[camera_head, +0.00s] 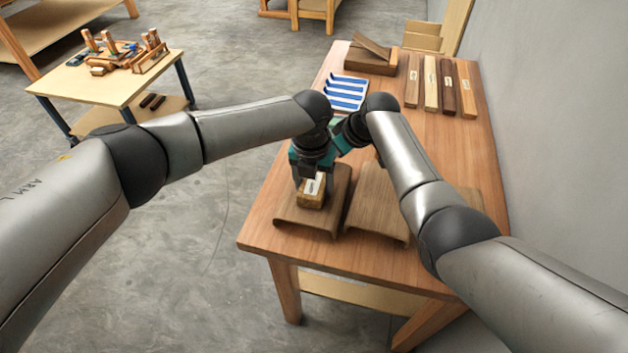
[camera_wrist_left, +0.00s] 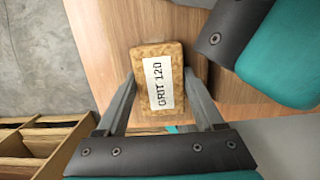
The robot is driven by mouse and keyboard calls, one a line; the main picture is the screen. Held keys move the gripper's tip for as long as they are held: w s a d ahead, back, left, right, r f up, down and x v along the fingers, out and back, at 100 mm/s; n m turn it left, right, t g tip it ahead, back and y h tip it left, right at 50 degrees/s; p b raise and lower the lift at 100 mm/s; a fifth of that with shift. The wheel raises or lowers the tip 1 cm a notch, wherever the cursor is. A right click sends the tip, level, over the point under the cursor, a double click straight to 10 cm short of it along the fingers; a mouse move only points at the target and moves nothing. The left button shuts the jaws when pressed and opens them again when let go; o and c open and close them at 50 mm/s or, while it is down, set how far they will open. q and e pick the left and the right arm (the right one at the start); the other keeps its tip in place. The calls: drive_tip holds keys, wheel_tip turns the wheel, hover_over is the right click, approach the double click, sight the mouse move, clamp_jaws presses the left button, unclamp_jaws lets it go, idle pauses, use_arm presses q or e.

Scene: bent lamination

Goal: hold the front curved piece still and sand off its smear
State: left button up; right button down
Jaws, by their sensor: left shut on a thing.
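My left gripper (camera_head: 312,184) is shut on a sanding block (camera_head: 311,197), a tan block with a white label. In the left wrist view the block (camera_wrist_left: 157,85) sits between both fingers and its label reads "GRIT 120". In the head view it is over a brown curved piece (camera_head: 285,218) near the table's front; I cannot tell whether it touches. A second curved piece (camera_head: 374,212) lies just to the right, partly behind my right arm. My right gripper (camera_wrist_left: 285,55) is close beside the left one; its fingertips are hidden. I see no smear.
A rack with blue strips (camera_head: 347,92), a dark wooden box (camera_head: 370,62) and several labelled wood strips (camera_head: 431,85) occupy the far end of the table (camera_head: 462,148). A wall borders the right. A side table (camera_head: 108,82) with tools stands at the left.

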use_arm(q)
drive_tip(key=shift+s+a, duration=0.1)
drive_tip(key=shift+s, duration=0.35)
drive_tip(key=shift+w+d+f, duration=0.1)
drive_tip(key=shift+w, duration=0.35)
drive_tip(key=shift+w+d+f, duration=0.1)
drive_tip(key=shift+w, duration=0.3)
drive_tip(key=shift+s+a, duration=0.25)
drive_tip(key=shift+s, duration=0.7)
drive_tip(key=shift+w+d+r, duration=0.1)
drive_tip(key=shift+w+d, duration=0.05)
drive_tip(key=shift+w, duration=0.35)
drive_tip(key=shift+w+d+r, duration=0.1)
drive_tip(key=shift+w, duration=0.35)
drive_tip(key=shift+s+a, duration=0.2)
drive_tip(key=shift+s, duration=0.7)
drive_tip(key=shift+w+d+f, duration=0.1)
drive_tip(key=shift+w, duration=0.35)
drive_tip(key=shift+w+d+f, duration=0.1)
drive_tip(key=shift+w, duration=0.3)
